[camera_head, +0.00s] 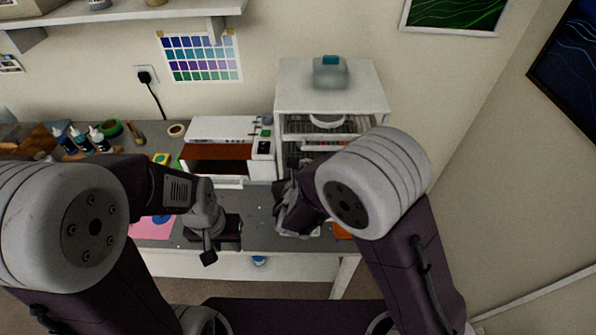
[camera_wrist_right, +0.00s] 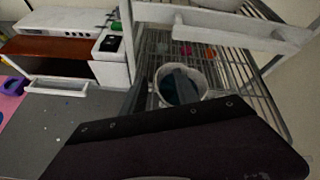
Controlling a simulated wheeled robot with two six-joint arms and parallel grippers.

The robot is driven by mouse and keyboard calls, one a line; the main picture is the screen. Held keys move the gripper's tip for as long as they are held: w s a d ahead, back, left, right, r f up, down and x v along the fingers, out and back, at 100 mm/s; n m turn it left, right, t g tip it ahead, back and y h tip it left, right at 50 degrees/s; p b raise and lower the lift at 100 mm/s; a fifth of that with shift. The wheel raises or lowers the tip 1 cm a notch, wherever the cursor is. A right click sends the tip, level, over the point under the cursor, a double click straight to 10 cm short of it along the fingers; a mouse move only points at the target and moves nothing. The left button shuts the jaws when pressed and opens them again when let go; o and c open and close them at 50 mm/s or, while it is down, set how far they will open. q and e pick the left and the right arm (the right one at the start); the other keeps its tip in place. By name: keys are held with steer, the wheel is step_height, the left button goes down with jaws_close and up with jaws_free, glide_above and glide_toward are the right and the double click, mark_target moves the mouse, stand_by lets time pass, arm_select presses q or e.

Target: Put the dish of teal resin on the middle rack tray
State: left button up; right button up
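A white-rimmed dish with dark teal resin (camera_wrist_right: 181,86) shows in the right wrist view, just beyond the dark edge of my right gripper (camera_wrist_right: 185,130). It is at a wire rack tray (camera_wrist_right: 238,88); I cannot tell whether it rests on it. The white rack cabinet (camera_head: 333,92) stands at the back of the bench in the head view. My right gripper (camera_head: 290,200) is in front of the rack, mostly hidden by my arm, and its fingers are not visible. My left gripper (camera_head: 219,245) hangs over the front of the bench, apart from the rack; its finger opening is unclear.
A white oven-like box (camera_head: 222,150) with its front open stands left of the rack. A pink mat (camera_head: 152,229) lies at the left, and several bottles (camera_head: 78,140) stand behind. Grey bench is clear before the box.

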steer(key=shift+r+p, duration=0.3)
steer(key=v, duration=1.2)
steer(key=shift+f, duration=0.15)
steer(key=shift+s+d, duration=0.1)
